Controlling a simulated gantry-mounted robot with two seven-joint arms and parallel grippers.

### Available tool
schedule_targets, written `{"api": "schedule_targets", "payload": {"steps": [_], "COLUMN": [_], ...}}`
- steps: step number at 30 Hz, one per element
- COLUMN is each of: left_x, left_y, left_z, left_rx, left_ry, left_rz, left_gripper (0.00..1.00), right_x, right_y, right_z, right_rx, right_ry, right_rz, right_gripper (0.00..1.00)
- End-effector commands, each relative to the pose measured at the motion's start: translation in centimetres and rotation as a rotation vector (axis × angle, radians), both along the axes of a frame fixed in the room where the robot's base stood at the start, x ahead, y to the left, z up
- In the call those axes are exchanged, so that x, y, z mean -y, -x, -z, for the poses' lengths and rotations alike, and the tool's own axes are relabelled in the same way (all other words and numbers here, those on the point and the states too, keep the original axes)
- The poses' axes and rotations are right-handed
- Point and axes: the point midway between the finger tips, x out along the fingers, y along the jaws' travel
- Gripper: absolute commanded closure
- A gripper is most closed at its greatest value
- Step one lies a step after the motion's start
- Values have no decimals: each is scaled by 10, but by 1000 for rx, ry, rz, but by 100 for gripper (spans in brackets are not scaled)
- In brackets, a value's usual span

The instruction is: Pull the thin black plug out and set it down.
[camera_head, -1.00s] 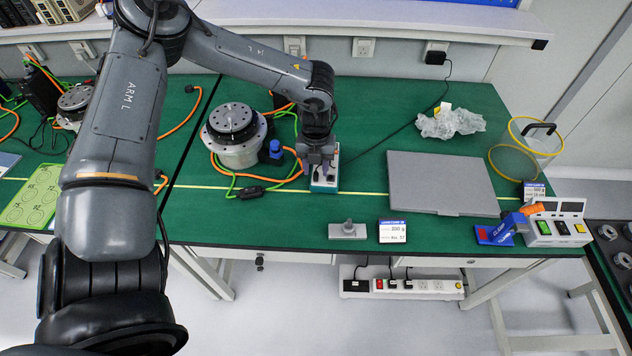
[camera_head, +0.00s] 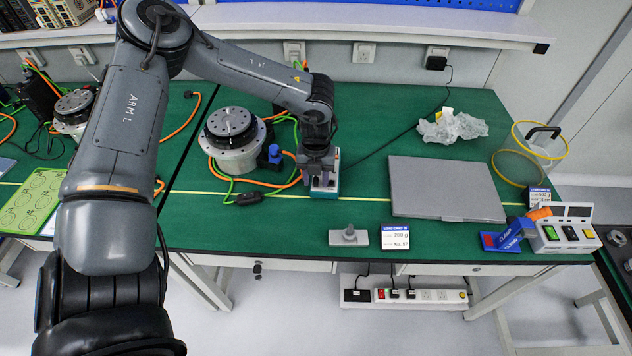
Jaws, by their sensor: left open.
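A small white and teal box (camera_head: 326,192) stands on the green table, partly covered by my left gripper (camera_head: 318,176). The left gripper points down over the box with its fingers open, at or just above its top. A thin black cable (camera_head: 385,138) runs from the wall towards the back of the box. The thin black plug cannot be made out at the box; the gripper hides most of its top. Whether the fingers touch anything is too small to tell. My right gripper is out of view.
A round grey actuator (camera_head: 231,140) with orange and green cables stands left of the box. A grey flat panel (camera_head: 446,187) lies to the right. A small grey block (camera_head: 349,237) and a label stand (camera_head: 395,236) sit near the front edge. Green table between them is clear.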

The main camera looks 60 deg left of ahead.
Motion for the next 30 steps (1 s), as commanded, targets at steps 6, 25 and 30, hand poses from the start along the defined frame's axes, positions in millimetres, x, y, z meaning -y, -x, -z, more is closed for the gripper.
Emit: {"api": "schedule_targets", "payload": {"steps": [6,25,30], "left_x": [0,0,0], "left_y": [0,0,0], "left_z": [1,1,1], "left_rx": [0,0,1], "left_ry": [0,0,-1], "left_rz": [0,0,0], "left_gripper": [57,57,57], "right_x": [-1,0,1], "right_y": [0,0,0], "right_z": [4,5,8], "right_rx": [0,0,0], "right_ry": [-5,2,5], "right_rz": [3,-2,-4], "right_gripper": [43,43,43]}}
